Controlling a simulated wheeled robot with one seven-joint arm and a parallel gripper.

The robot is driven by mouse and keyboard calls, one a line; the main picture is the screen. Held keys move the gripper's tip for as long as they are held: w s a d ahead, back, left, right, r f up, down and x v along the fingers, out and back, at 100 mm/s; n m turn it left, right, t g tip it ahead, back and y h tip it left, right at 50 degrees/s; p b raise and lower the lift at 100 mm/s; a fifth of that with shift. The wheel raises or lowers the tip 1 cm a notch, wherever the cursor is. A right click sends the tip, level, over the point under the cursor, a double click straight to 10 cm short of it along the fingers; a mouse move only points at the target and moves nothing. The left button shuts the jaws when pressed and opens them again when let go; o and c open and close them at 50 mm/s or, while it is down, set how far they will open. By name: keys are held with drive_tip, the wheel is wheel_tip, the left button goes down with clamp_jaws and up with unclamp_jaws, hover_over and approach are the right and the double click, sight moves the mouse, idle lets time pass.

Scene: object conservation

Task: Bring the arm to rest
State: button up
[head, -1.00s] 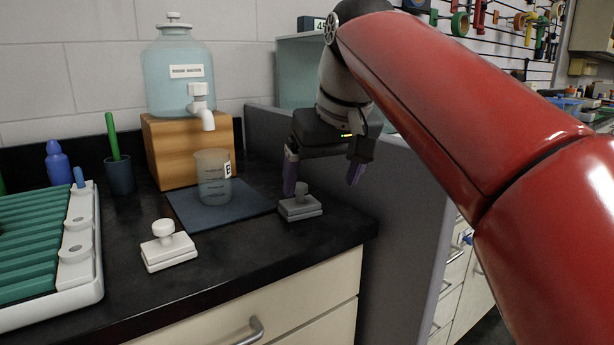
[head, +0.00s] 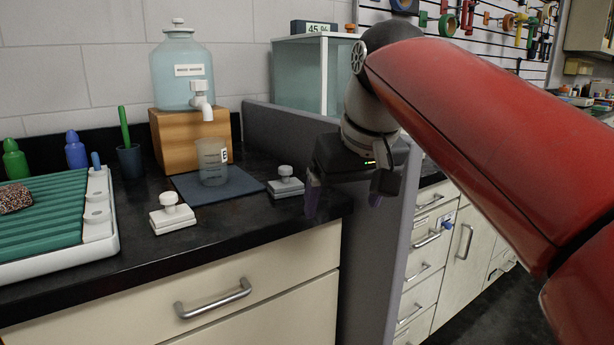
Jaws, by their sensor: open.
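My gripper (head: 343,200) hangs at the end of my red arm, at the right end of the black counter (head: 240,222), in front of the grey partition. Its two purple-tipped fingers point down, apart, with nothing between them. The grey-white knobbed block (head: 286,186) stands on the counter just left of the fingers, apart from them in the picture. A clear beaker (head: 212,165) marked with a letter label stands upright on the dark blue mat (head: 190,190). Its contents are hard to make out.
A rinse water jug (head: 181,80) stands on a wooden block (head: 172,142). A white knobbed block (head: 172,215) and a green ribbed tray (head: 52,215) are further left. The grey partition (head: 372,255) rises beside the counter's right end. A glass tank (head: 308,82) is behind it.

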drive_tip(key=s+d+f+m, duration=0.1)
drive_tip(key=s+d+f, duration=0.2)
drive_tip(key=s+f, duration=0.2)
drive_tip(key=s+d+f+m+h, duration=0.1)
drive_tip(key=s+d+f, duration=0.2)
drive_tip(key=f, duration=0.7)
drive_tip(key=s+d+f+m, duration=0.1)
drive_tip(key=s+d+f, duration=0.2)
drive_tip(key=s+f, duration=0.4)
drive_tip(key=shift+s+d+f+m+t+h, duration=0.15)
drive_tip(key=shift+d+f+m+t+h, duration=0.2)
drive_tip(key=shift+f, duration=0.5)
